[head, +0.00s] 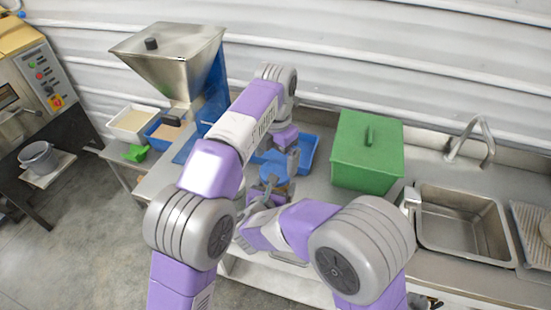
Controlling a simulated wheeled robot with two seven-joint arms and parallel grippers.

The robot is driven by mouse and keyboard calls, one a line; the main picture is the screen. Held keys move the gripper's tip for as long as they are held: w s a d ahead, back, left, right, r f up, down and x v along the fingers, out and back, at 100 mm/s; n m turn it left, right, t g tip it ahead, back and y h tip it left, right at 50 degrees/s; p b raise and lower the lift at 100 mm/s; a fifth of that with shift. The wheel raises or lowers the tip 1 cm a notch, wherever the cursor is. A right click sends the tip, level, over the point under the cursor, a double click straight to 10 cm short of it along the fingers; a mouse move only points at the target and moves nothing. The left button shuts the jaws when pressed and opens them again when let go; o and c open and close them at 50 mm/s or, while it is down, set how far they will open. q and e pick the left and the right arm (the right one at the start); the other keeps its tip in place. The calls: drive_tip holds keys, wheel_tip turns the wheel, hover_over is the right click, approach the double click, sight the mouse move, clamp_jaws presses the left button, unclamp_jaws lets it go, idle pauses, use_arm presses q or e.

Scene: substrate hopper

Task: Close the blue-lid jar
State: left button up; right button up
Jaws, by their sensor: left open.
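A blue round shape that looks like the jar's blue lid (273,171) shows between my two grippers at the counter's front. The jar body is mostly hidden, and I cannot tell whether the lid sits on it. My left gripper (291,160) reaches down from above, open, right beside the blue shape; contact is unclear. My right gripper (262,194) is low, just below the blue shape, largely covered by its own arm; I cannot tell whether it holds the jar.
A blue tray (308,155) lies behind the grippers. A green lidded box (367,150) stands to their right, then a sink (462,217) with a tap. A metal hopper (172,58), a white bin (133,122) and a green scoop (135,153) are at left.

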sight(276, 171)
use_arm(q)
drive_tip(key=shift+w+a+r, duration=0.1)
drive_tip(key=shift+r, duration=1.65)
drive_tip(key=shift+f, duration=4)
drive_tip(key=c, duration=0.7)
drive_tip(key=o, duration=0.7)
drive_tip(key=shift+r, duration=2.25)
